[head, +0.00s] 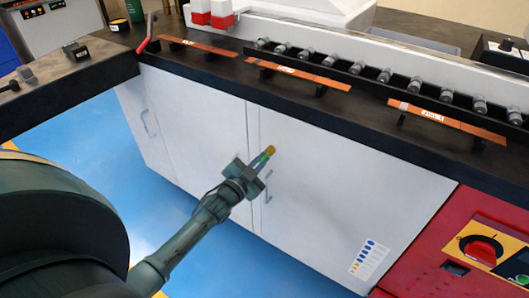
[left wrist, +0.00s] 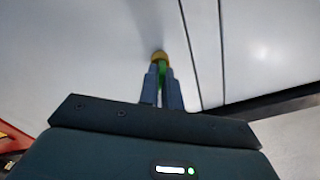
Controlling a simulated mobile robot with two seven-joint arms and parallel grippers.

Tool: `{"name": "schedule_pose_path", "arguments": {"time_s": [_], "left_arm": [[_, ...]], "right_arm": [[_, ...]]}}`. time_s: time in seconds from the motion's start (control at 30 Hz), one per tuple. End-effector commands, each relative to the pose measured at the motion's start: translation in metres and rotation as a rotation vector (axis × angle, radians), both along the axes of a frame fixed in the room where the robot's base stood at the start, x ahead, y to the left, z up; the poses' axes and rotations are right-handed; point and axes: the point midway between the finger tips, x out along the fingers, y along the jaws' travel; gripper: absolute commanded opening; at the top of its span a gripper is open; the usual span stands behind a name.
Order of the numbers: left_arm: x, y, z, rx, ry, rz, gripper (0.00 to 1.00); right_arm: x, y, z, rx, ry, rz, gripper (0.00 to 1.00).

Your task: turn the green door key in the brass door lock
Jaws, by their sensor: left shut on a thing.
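The brass door lock (head: 271,149) sits on the white cabinet door, just above and beside the door handle. It also shows in the left wrist view (left wrist: 160,56), just past my fingertips. The green door key (head: 262,158) is at the lock, mostly covered by my fingers. In the left wrist view a strip of the green key (left wrist: 162,72) shows between the fingers. My left gripper (head: 257,164) is shut on the key, close in front of the lock. How far the key has turned cannot be told. My right gripper is in neither view.
A metal door handle (head: 268,187) stands out close beside my left gripper. The black bench edge with copper busbars (head: 298,74) overhangs above the doors. A red panel with a rotary switch (head: 481,249) is at the lower right. Blue floor is clear at left.

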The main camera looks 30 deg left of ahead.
Motion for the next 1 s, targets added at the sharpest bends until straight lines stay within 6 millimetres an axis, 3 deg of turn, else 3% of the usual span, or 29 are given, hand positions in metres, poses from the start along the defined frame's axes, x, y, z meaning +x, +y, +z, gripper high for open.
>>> {"name": "schedule_pose_path", "arguments": {"time_s": [0.27, 0.53, 0.87, 1.0], "left_arm": [[0.000, 0.000, 0.001, -0.023, 0.000, -0.001, 0.00], [0.001, 0.000, 0.002, -0.449, 0.034, -0.001, 0.00], [0.000, 0.000, 0.000, -0.514, 0.038, -0.001, 0.00], [0.000, 0.000, 0.002, -0.676, 0.052, -0.001, 0.00]], "right_arm": [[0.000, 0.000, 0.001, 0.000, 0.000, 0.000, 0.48], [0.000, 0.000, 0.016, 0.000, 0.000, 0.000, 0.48], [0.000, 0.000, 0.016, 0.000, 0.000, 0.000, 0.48], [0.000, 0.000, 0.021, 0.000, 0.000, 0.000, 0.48]]}}
